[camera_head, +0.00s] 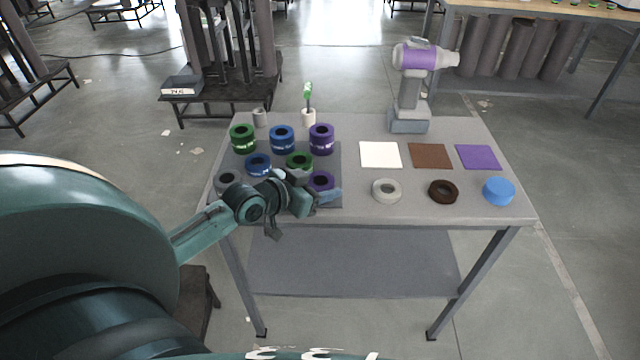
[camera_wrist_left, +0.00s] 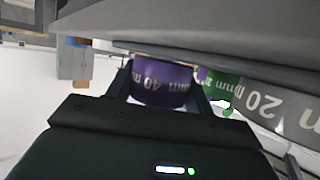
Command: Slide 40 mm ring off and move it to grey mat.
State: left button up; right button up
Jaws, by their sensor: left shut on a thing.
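My left gripper (camera_head: 320,190) is shut on a purple ring (camera_head: 321,180) at the front right of the dark grey board. In the left wrist view the ring (camera_wrist_left: 162,82) sits between the two fingers and shows a white "40 mm" label. The gripper partly hides it in the head view, and I cannot tell whether it still touches what is under it. The dark grey board (camera_head: 333,152) carries several green, blue, purple and grey rings. White (camera_head: 380,154), brown (camera_head: 431,155) and purple mats (camera_head: 478,157) lie to the right; I see no separate grey mat. My right gripper is not in view.
A green ring (camera_head: 299,159) stands close behind the gripper. A grey-white ring (camera_head: 386,191), a brown ring (camera_head: 443,191) and a blue round piece (camera_head: 499,191) lie at the front right of the grey table (camera_head: 420,210). A purple-banded device (camera_head: 409,118) stands at the back.

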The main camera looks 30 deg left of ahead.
pick_arm(q)
jog(key=o, duration=1.2)
jog(key=p+v, duration=0.1)
jog(key=v, duration=1.2)
jog(key=shift+s, duration=0.1)
